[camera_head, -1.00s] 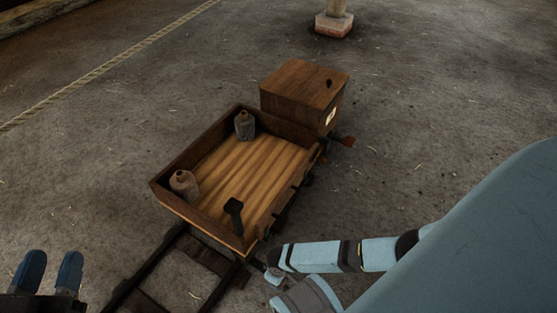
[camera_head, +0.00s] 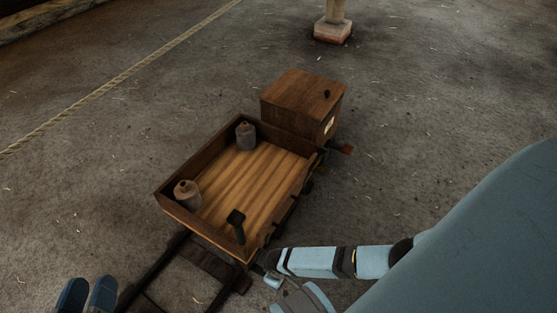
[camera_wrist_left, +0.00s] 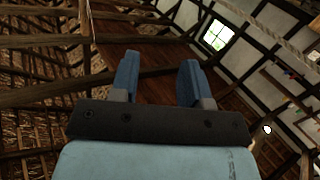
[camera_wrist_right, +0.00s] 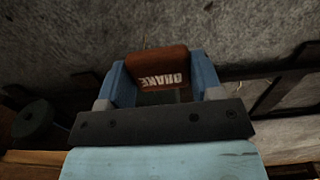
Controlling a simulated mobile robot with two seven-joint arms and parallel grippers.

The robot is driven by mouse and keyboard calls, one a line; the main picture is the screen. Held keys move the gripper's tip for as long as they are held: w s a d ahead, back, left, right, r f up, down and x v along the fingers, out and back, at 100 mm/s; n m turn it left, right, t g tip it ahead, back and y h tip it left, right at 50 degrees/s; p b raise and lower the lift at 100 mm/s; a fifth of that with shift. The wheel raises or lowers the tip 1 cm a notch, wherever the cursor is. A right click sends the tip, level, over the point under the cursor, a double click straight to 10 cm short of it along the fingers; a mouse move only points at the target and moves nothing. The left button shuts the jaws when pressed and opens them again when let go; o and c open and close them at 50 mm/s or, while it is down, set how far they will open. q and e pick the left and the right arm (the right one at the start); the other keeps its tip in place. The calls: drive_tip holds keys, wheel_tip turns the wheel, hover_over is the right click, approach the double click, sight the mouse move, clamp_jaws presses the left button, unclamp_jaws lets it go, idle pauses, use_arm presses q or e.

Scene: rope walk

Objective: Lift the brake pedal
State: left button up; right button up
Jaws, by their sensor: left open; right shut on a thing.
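The brake pedal (camera_wrist_right: 157,66) is a reddish-brown plate with white "BRAKE" lettering. It shows in the right wrist view between the two blue fingers of my right gripper (camera_wrist_right: 160,82), which is shut on it. In the head view my right arm reaches to the near right corner of the wooden cart (camera_head: 176,209); the pedal and fingers cannot be made out there. My left gripper (camera_head: 88,290) is open and empty at the bottom left, apart from the cart. Its spread fingers also show in the left wrist view (camera_wrist_left: 158,72), pointing toward the roof.
The cart stands on dark rails (camera_head: 150,275). It carries two grey-brown jugs (camera_head: 245,137) (camera_head: 186,195), a dark upright lever (camera_head: 237,222) and a closed wooden box (camera_head: 303,92). A rope (camera_head: 120,80) and a post on a brick base (camera_head: 332,31) are farther off. Open floor lies left.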

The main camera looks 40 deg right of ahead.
drive_tip(key=shift+w+a+r, duration=0.15)
drive_tip(key=shift+w, duration=0.15)
drive_tip(key=o, duration=1.1)
drive_tip(key=shift+c, duration=0.2)
drive_tip(key=shift+o, duration=1.1)
drive_tip(key=shift+s, duration=0.1)
use_arm(q)
wheel_tip(320, 180, up, 10)
drive_tip(key=n+t+p, duration=0.1)
drive_tip(key=t+p, duration=0.2)
drive_tip(key=p, duration=0.4)
drive_tip(key=shift+s+a+t+p, duration=0.3)
drive_tip(key=shift+s+t+p, duration=0.05)
drive_tip(key=shift+s+t, duration=0.05)
use_arm(e)
wheel_tip(320, 180, up, 14)
drive_tip(key=shift+f, duration=0.2)
